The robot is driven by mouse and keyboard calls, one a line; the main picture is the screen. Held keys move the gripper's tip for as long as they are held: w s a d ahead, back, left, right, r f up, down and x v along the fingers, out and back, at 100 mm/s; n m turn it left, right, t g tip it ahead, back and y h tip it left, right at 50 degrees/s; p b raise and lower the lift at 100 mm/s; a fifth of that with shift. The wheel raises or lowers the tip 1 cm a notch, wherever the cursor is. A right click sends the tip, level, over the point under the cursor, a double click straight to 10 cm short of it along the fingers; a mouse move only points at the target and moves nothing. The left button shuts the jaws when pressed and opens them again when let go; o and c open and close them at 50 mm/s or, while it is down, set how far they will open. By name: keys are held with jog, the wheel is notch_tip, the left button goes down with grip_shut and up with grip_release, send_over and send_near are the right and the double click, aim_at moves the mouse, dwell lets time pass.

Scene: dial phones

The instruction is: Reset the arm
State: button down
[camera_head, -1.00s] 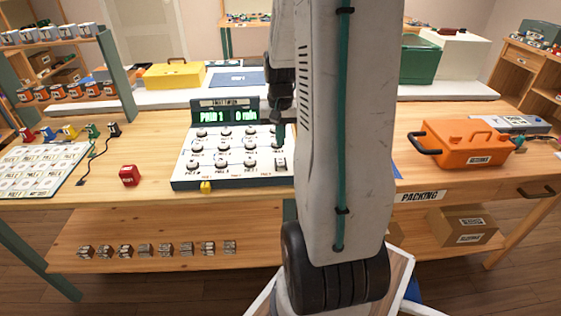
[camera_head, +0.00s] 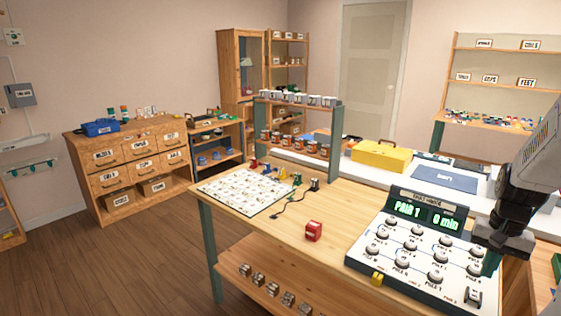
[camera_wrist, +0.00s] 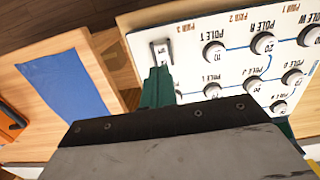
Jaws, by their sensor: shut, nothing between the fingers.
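My gripper (camera_head: 491,262) is at the right of the head view, over the right edge of the dial panel (camera_head: 362,261). Its green fingers are shut and empty, beside the switch at the panel's front right corner. In the wrist view one green finger (camera_wrist: 157,88) shows close to that switch (camera_wrist: 161,52); I cannot tell whether they touch.
A red block (camera_head: 313,231) and a white labelled board (camera_head: 243,192) with several coloured clips lie left of the panel. A yellow box (camera_head: 381,154) stands behind. A blue patch (camera_wrist: 64,82) lies on bare wood beside the panel. Open floor lies left of the bench.

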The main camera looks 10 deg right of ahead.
jog(key=s+a+r+n, duration=0.3)
jog(key=a+r, duration=0.1)
jog(key=a, duration=0.5)
jog(key=s+a+r+n+t, duration=0.1)
jog(key=s+a+r+n, duration=0.2)
jog(key=a, duration=0.7)
jog(key=s+a+r+n, duration=0.3)
jog(key=s+a+r, duration=0.2)
jog(key=a, duration=0.5)
notch_tip(320, 180, up, 2)
jog(key=shift+s+a+r+n+t, duration=0.15)
jog(key=shift+s+a+n+t, duration=0.1)
jog(key=shift+n+t, duration=0.15)
